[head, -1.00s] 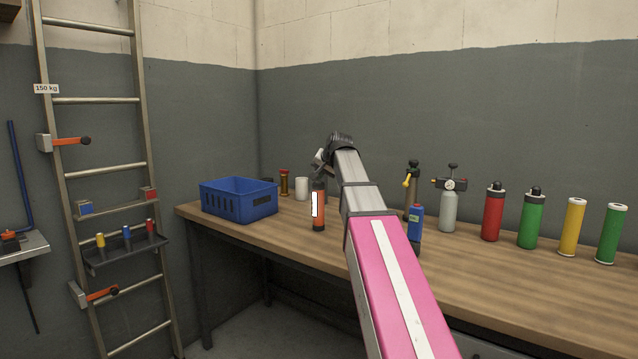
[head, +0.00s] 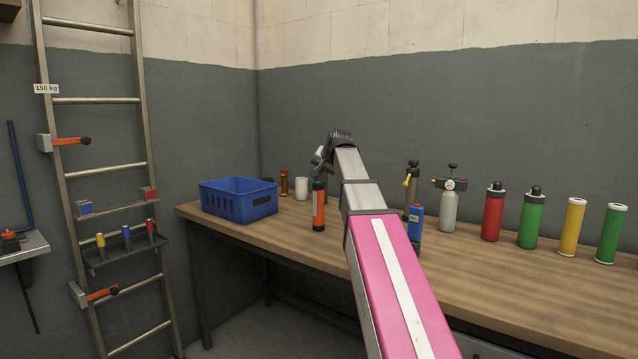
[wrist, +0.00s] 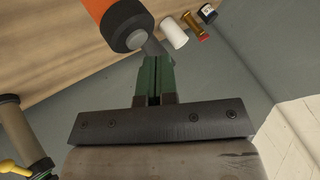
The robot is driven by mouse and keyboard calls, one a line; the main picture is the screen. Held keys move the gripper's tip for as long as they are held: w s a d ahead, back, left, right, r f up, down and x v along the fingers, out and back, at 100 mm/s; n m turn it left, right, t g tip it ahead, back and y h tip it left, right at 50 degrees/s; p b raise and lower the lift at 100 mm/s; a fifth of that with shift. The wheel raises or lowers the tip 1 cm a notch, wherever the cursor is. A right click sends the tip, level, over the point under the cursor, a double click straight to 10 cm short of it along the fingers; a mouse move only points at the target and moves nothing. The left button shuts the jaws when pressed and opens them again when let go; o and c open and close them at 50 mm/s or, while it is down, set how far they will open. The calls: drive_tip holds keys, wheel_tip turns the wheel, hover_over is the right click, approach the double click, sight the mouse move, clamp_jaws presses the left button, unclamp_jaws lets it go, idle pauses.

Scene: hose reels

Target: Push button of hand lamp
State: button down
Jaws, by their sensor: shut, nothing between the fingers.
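The hand lamp (head: 318,211) is an orange cylinder with a black top and a dark strip on its side. It stands upright on the workbench (head: 300,252). In the wrist view the lamp (wrist: 98,10) is at the top, and its black end shows a round grey button (wrist: 136,39). My gripper (head: 319,166) is just above the lamp's top in the head view, partly hidden by my arm. In the wrist view its green fingers (wrist: 154,62) are shut and empty, close beside the black end. I cannot tell whether they touch it.
A blue crate (head: 238,208) stands left of the lamp. A blue bottle (head: 416,222) and several other bottles stand to the right. The bench front before the lamp is clear.

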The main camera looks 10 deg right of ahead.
drive_tip(key=shift+r, duration=0.1)
drive_tip(key=shift+r, duration=2.95)
drive_tip(key=shift+f, duration=0.1)
